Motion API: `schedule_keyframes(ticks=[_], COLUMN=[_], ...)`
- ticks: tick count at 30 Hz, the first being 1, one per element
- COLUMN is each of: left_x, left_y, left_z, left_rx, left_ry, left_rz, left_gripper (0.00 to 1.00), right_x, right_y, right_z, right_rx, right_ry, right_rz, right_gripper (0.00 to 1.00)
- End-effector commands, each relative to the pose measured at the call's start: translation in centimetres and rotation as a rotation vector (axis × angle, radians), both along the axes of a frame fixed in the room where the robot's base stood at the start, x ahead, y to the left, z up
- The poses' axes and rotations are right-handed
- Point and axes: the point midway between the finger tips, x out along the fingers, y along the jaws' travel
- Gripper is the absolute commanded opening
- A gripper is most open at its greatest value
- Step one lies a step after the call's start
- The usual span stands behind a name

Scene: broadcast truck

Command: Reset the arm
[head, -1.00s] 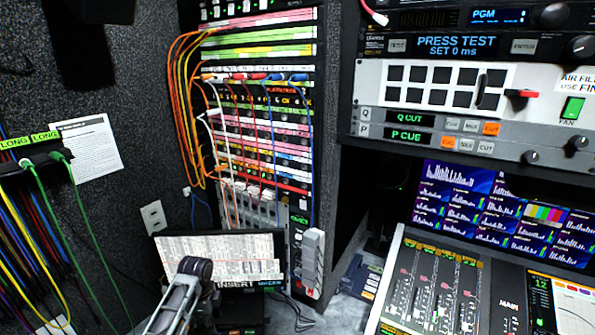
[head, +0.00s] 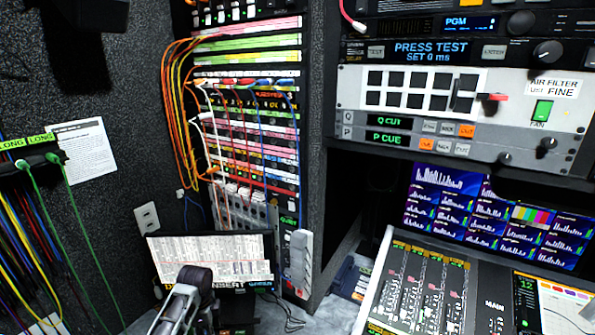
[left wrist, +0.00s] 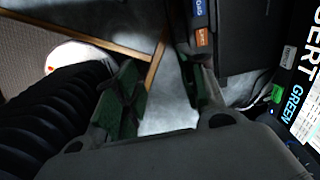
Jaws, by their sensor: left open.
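Part of my left arm (head: 185,300) shows at the bottom of the head view, in front of the lower screen. Its gripper tips cannot be made out there. In the left wrist view, my left gripper (left wrist: 163,92) is open, with its two green-padded fingers apart. Nothing shows between the fingers except the pale grey surface (left wrist: 165,110) beyond them. My right gripper is in neither view.
The lower screen (head: 210,255) is close behind my arm. A patch panel (head: 245,130) with many cables stands above it. At the right are a mixing console (head: 425,290) and a rack with Q CUT buttons (head: 460,105). Green and yellow cables (head: 85,225) hang at the left.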

Motion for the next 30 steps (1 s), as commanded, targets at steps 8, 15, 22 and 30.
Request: schedule_keyframes(ticks=[8, 15, 22, 30], left_x=[-1.5, -3.7, -7.1, -11.2], left_y=[-0.7, -1.6, -2.8, -4.0], left_z=[-0.6, -1.2, -1.5, -1.2], left_rx=[-0.002, -0.007, -0.022, -0.054], left_ry=[-0.015, -0.04, -0.078, -0.122], left_rz=[0.065, 0.166, 0.327, 0.53], left_gripper=[0.41, 0.41, 0.41, 0.41], right_x=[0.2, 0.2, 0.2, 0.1], right_y=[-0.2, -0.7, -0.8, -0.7], right_z=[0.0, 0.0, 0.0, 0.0], right_rx=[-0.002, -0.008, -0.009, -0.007], right_ry=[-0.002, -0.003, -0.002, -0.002], right_rz=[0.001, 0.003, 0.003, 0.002], right_gripper=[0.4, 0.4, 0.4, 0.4])
